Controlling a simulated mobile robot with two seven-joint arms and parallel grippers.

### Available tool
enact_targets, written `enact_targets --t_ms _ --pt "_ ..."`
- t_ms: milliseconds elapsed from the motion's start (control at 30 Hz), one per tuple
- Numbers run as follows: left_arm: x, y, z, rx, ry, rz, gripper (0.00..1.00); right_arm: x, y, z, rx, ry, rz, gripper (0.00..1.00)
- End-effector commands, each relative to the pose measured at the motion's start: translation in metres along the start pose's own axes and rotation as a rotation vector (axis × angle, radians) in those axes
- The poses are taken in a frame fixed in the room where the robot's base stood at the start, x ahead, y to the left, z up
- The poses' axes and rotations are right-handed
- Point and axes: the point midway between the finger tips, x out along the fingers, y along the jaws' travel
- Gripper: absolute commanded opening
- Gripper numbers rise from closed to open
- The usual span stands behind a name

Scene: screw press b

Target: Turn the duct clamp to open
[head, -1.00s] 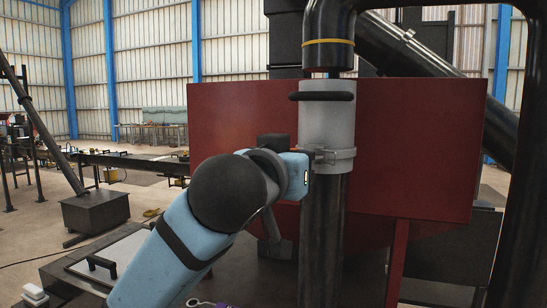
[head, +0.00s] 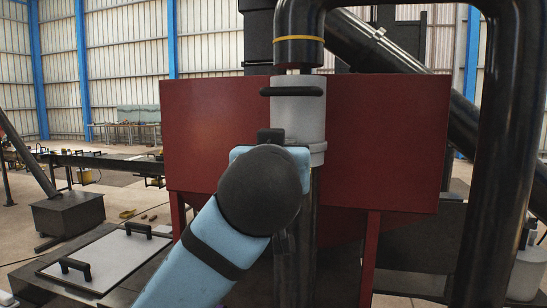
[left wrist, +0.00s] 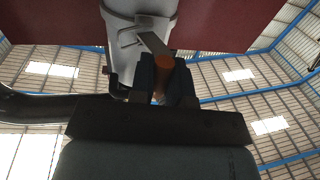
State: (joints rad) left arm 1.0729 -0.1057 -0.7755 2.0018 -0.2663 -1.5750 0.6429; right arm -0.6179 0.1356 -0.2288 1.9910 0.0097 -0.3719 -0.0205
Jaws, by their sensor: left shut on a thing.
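The duct clamp (head: 319,153) is a pale grey band around the lower end of a light grey sleeve (head: 297,122) on a vertical dark pipe. In the left wrist view the clamp's lever (left wrist: 154,43) runs from the band to an orange end (left wrist: 164,63). My left gripper (left wrist: 165,82) is shut on this lever end, with one dark finger on each side. In the head view my left arm hides the fingers, the lever and part of the clamp. My right gripper is not in view.
A large red hopper (head: 380,140) stands right behind the pipe. A thick black pipe (head: 490,170) rises on the right. A dark bench with a handled pale lid (head: 105,262) is at lower left. Open floor lies farther left.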

Motion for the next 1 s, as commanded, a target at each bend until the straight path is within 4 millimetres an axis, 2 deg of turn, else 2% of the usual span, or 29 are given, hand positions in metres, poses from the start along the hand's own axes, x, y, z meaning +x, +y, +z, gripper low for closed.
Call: enact_targets --t_ms 67,100,200,467,567,667,1000 --pt "0.0 0.0 0.0 0.0 0.0 0.001 0.0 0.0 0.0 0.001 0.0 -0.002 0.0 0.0" --pt "0.0 0.0 0.0 0.0 0.0 0.001 0.23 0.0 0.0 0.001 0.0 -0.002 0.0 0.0" --pt "0.0 0.0 0.0 0.0 0.0 0.001 0.41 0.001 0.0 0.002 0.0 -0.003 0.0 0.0" --pt "-0.001 0.0 0.0 0.0 0.0 0.001 0.41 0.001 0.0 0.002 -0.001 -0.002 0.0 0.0" --pt "-0.006 0.001 0.001 -0.001 0.001 0.003 0.41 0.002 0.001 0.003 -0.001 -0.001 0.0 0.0" --pt "-0.021 0.001 0.002 -0.001 0.003 0.003 0.41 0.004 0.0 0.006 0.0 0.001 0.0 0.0" --pt "-0.097 0.001 0.002 -0.003 0.004 0.005 0.41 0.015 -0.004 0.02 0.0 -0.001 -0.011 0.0"
